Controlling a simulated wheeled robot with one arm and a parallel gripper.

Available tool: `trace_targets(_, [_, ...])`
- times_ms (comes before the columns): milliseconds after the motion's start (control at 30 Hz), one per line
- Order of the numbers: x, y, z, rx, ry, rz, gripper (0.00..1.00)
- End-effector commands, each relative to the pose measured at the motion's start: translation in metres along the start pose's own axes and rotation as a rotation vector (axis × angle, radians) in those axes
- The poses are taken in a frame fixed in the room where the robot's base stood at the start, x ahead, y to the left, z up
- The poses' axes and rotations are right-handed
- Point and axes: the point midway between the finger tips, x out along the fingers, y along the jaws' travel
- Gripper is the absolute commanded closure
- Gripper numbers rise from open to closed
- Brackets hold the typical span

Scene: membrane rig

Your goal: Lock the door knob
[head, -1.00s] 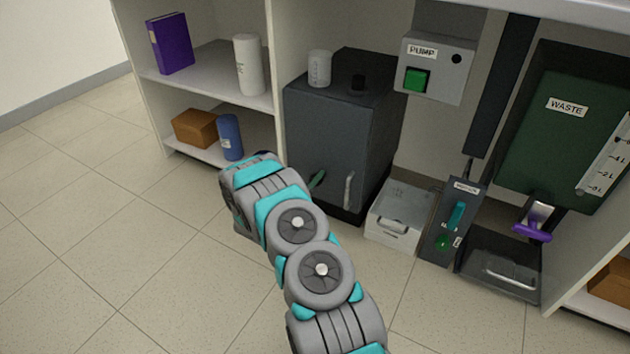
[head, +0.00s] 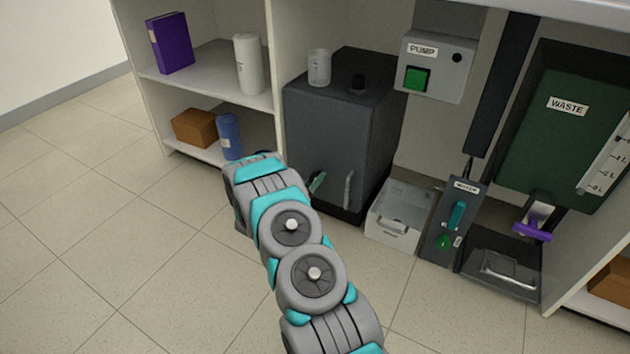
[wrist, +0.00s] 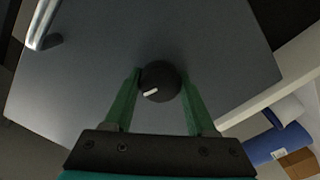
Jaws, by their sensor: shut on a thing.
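The door knob (wrist: 159,82) is a round black knob with a white mark, on the grey door (wrist: 100,75) of the dark cabinet (head: 335,145). In the wrist view the mark points toward the lower left. My gripper (wrist: 160,85) has its two green fingers on either side of the knob, shut on it. In the head view my arm hides the knob and most of the gripper; only a bit of a green finger (head: 317,182) shows against the cabinet front. The metal door handle (head: 349,190) stands to the right of it.
A clear cup (head: 319,68) stands on the cabinet. A white drawer box (head: 395,222) and a switch panel (head: 455,220) are to the right, below the pump box (head: 437,67) and waste tank (head: 560,130). A blue bottle (head: 229,136) is on the left shelf. The floor in front is clear.

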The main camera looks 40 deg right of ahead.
Motion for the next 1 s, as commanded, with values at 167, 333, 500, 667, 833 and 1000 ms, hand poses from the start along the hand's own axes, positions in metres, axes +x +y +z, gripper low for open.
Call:
trace_targets(167, [-0.0005,-0.0009,0.0004,0.167,0.000,-0.001,0.99])
trace_targets(333, [-0.0008,-0.0014,0.0020,0.329,-0.003,-0.002,0.99])
trace_targets(500, [-0.0011,-0.0021,0.0028,0.490,-0.003,-0.003,0.99])
trace_targets(667, [-0.0009,-0.0016,0.0028,0.644,-0.003,-0.002,0.99])
trace_targets(833, [-0.0006,-0.0014,0.0034,0.805,-0.001,-0.001,0.99])
trace_targets(1000, [-0.0004,-0.0012,0.0037,0.960,-0.001,0.000,0.99])
